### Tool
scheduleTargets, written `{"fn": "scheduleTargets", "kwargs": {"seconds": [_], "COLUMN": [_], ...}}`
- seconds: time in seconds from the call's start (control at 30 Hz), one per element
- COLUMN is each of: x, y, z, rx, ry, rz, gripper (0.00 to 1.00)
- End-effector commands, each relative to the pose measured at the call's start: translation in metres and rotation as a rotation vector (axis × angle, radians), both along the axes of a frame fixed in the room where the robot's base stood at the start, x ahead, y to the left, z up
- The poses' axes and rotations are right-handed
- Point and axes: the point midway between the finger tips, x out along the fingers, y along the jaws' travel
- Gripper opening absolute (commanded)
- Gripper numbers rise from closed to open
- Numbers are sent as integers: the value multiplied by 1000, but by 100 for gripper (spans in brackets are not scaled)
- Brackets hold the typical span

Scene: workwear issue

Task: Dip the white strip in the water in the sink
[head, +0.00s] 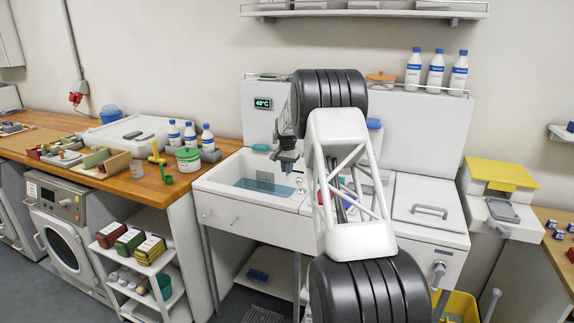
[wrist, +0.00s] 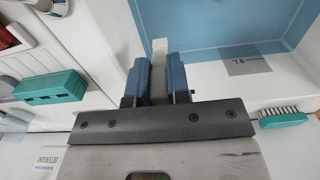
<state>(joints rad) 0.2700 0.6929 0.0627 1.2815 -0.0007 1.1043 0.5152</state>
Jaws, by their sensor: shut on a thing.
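My gripper (wrist: 159,72) shows in the wrist view with its two blue fingers shut on a narrow white strip (wrist: 160,46). In the head view, my gripper (head: 288,157) is above the back right of the white sink (head: 222,193), over the water (head: 264,187). The strip is too small to make out there.
In the wrist view, a teal block (wrist: 50,88) lies left of my gripper and a teal brush (wrist: 283,118) lies right. A wooden counter (head: 172,190) with bottles and a jar stands left of the sink. A white lidded unit (head: 425,198) is on the right.

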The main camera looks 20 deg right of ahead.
Motion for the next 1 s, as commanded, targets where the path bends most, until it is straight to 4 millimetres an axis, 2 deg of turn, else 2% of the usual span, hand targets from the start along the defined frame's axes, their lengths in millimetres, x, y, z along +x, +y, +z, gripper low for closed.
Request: {"fn": "scheduleTargets", "kwargs": {"seconds": [1.0], "x": [0], "y": [0], "z": [-71], "rx": [0], "ry": [0], "rz": [0], "gripper": [0]}}
